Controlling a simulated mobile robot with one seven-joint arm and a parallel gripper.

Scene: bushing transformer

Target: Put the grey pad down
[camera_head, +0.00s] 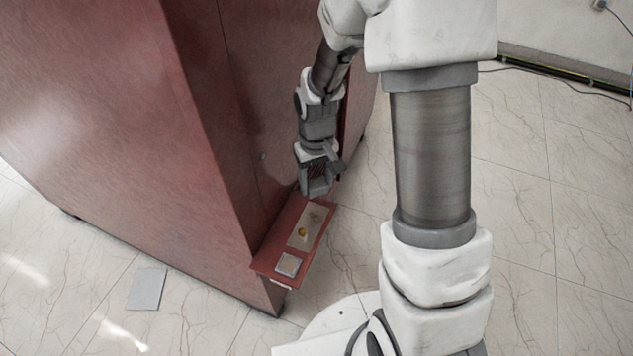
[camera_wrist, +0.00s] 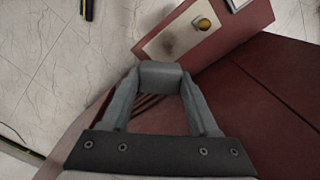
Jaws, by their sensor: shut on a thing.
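My gripper (camera_head: 317,186) hangs beside the red cabinet, just above the far end of a red shelf. In the wrist view, its fingers (camera_wrist: 160,78) are shut on a plain grey piece, apparently the grey pad (camera_wrist: 161,72), held between the fingertips. The held piece is hard to make out from the gripper in the head view. The red shelf (camera_head: 262,265) carries a pale plate (camera_head: 312,218) with a yellow knob (camera_head: 302,232) and, at the near end, a square grey panel (camera_head: 288,264). The plate also shows in the wrist view (camera_wrist: 183,33), beyond the fingertips.
The large red cabinet (camera_head: 120,130) stands at the left, with the shelf jutting from its side. A flat grey square (camera_head: 147,288) lies on the tiled floor. The floor right of the shelf is clear around my arm. A cable runs along the back wall.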

